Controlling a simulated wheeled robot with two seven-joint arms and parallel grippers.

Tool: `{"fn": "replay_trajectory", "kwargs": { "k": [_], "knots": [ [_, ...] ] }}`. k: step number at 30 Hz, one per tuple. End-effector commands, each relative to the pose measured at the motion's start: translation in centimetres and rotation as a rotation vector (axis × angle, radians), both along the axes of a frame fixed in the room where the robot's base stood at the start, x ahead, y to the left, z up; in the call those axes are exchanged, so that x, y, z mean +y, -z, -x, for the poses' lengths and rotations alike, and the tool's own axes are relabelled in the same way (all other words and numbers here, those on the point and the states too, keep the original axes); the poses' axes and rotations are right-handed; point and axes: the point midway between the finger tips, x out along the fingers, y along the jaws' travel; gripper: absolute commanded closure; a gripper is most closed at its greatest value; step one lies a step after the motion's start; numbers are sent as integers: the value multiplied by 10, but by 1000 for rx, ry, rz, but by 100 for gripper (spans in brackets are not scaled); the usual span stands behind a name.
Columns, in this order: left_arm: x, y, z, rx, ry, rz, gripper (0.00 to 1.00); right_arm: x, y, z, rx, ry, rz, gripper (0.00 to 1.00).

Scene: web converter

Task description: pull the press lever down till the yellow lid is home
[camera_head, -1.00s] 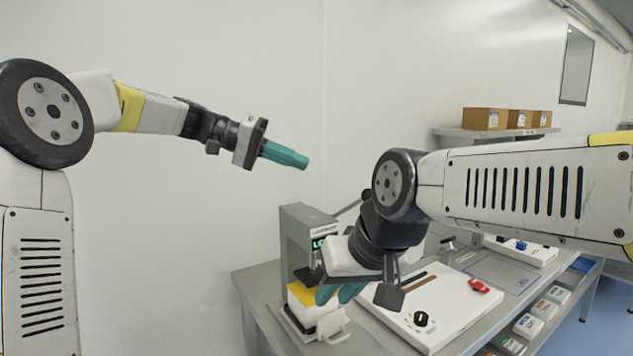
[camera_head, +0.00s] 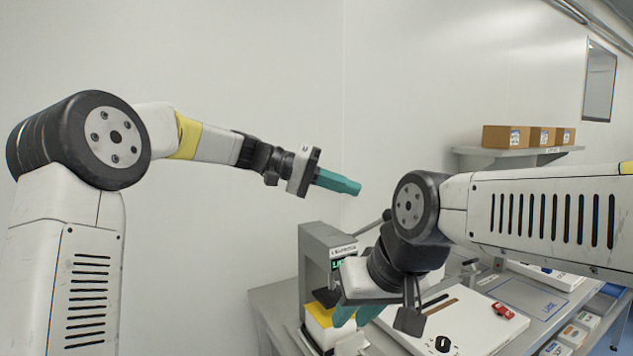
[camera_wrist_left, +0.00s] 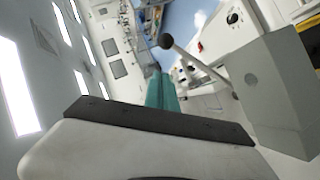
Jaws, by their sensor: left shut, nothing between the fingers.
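The grey press (camera_head: 315,262) stands on the bench. Its lever (camera_head: 386,214) is a dark rod with a ball end, raised; it also shows in the left wrist view (camera_wrist_left: 197,64). The yellow lid (camera_head: 316,312) is on a white container under the press head; its exact seating is too small to tell. My left gripper (camera_head: 358,188) is shut and empty, above and left of the lever's ball, apart from it. Its teal fingers show in the left wrist view (camera_wrist_left: 161,92). My right gripper (camera_head: 357,317) has its fingers apart beside the container, whose right side they partly hide.
My right forearm crosses in front of the bench. A white panel (camera_head: 478,330) with a black knob and red part (camera_head: 503,310) lies right of the press. Cardboard boxes (camera_head: 506,137) stand on a wall shelf. The space around my left gripper is free.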

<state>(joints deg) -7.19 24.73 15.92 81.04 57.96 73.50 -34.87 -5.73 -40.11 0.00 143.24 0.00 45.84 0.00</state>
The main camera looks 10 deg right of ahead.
Motion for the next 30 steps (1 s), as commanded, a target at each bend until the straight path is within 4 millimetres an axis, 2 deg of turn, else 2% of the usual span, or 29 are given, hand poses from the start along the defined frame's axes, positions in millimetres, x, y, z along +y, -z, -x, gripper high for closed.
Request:
{"fn": "replay_trajectory", "kwargs": {
  "k": [3,9,15,30],
  "knots": [
    [-24,8,6,3,4,0,100,0,0,0,0,0,0,74],
    [-35,24,26,1,1,0,100,0,0,0,0,0,0,74],
    [-40,30,33,1,-1,-1,100,0,0,0,0,0,0,74],
    [-41,32,36,-18,0,-6,100,0,0,0,0,0,0,74]
  ]
}}
